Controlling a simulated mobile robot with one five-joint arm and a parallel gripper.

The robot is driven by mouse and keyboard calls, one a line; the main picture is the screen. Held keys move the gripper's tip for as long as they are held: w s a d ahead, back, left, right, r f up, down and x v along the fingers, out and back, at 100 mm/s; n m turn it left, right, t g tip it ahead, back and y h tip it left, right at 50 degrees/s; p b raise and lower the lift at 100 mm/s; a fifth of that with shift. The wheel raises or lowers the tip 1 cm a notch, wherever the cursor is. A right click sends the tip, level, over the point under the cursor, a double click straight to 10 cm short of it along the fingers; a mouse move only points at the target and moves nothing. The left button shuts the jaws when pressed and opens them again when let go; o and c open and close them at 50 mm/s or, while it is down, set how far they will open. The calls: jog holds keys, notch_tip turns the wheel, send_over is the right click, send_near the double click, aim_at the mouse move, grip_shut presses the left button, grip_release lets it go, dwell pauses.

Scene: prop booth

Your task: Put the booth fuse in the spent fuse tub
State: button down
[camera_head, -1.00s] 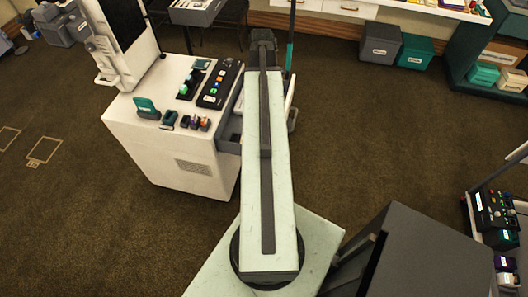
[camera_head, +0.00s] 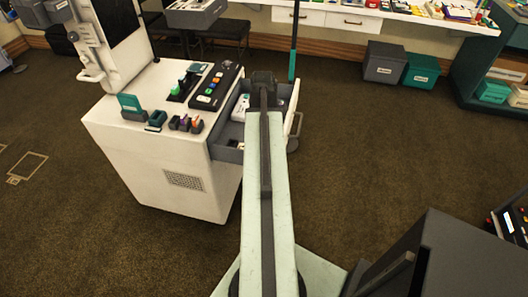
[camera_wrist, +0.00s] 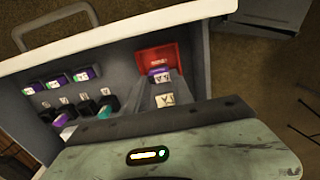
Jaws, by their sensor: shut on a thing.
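In the wrist view my gripper (camera_wrist: 161,88) points into an open drawer (camera_wrist: 115,68). It is shut on a small purple fuse with a pale label (camera_wrist: 159,76). The fuse is at the near edge of a red tub (camera_wrist: 158,58) with a white label, which sits in the drawer's far right corner. I cannot tell whether the fuse is above the tub or just in front of it. In the head view my arm hides the gripper and the fuse; the drawer (camera_head: 228,150) stands out from the white booth cabinet (camera_head: 165,150).
Several purple and dark fuses (camera_wrist: 60,82) stand in rows on the drawer's left side. The drawer's white front (camera_wrist: 130,30) has a grey handle (camera_wrist: 55,24). Grey and green bins (camera_head: 384,62) stand by the back wall. The carpet to the right is mostly clear.

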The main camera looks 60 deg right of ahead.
jog(key=shift+f+b, duration=2.05)
jog(key=shift+f, duration=0.7)
jog(key=c, duration=1.4)
grip_release()
jog(key=shift+r, duration=0.15)
notch_tip(320, 180, up, 12)
jog(key=p, duration=1.2)
jog(key=shift+r+p, duration=0.25)
jog(key=shift+p, duration=0.15)
jog(key=shift+f, duration=0.1)
